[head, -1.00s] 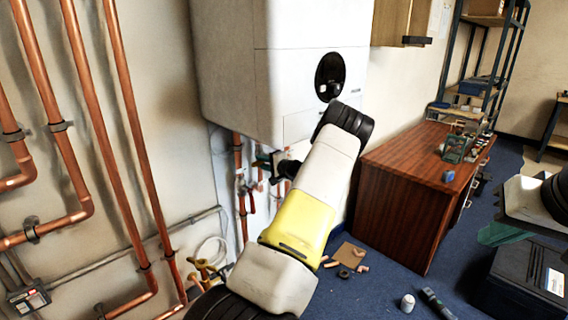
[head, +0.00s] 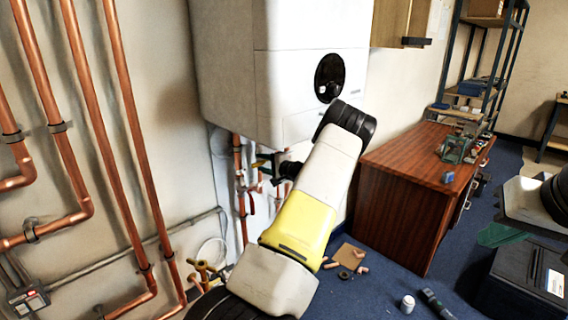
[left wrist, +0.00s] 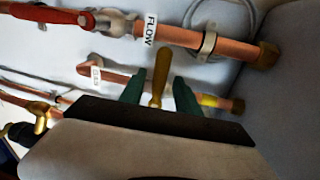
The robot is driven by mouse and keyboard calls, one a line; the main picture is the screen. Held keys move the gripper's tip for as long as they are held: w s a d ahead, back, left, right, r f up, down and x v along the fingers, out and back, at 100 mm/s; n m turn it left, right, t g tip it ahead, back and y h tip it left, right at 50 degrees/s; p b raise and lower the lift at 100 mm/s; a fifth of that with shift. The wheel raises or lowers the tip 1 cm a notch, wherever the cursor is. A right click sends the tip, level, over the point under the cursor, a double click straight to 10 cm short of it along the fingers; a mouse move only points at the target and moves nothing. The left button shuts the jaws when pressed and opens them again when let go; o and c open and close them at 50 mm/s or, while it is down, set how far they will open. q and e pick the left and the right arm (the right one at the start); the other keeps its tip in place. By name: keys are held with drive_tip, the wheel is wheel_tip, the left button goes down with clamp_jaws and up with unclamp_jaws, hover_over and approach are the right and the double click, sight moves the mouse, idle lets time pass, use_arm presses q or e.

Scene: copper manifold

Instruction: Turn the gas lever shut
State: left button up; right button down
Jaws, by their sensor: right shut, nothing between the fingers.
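The gas lever (left wrist: 161,72) is a brass-yellow handle on a copper pipe with a yellow band; in the left wrist view it stands upright in the picture between my two green fingers. My left gripper (left wrist: 158,93) is open around it, with a gap showing on each side. In the head view my left gripper (head: 266,163) is under the white boiler (head: 290,90), among the pipes, and the lever cannot be made out there. My right gripper (head: 492,235), green-fingered, is shut and empty at the right, far from the pipes.
A red lever (left wrist: 45,13) sits on the pipe beside the FLOW tag (left wrist: 150,30). Copper pipes (head: 80,120) run down the left wall. A wooden desk (head: 410,195) and a black case (head: 525,285) stand at the right. Small fittings (head: 350,262) lie on the floor.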

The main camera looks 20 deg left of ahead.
use_arm(q)
drive_tip(key=v, duration=0.7)
idle(0.3)
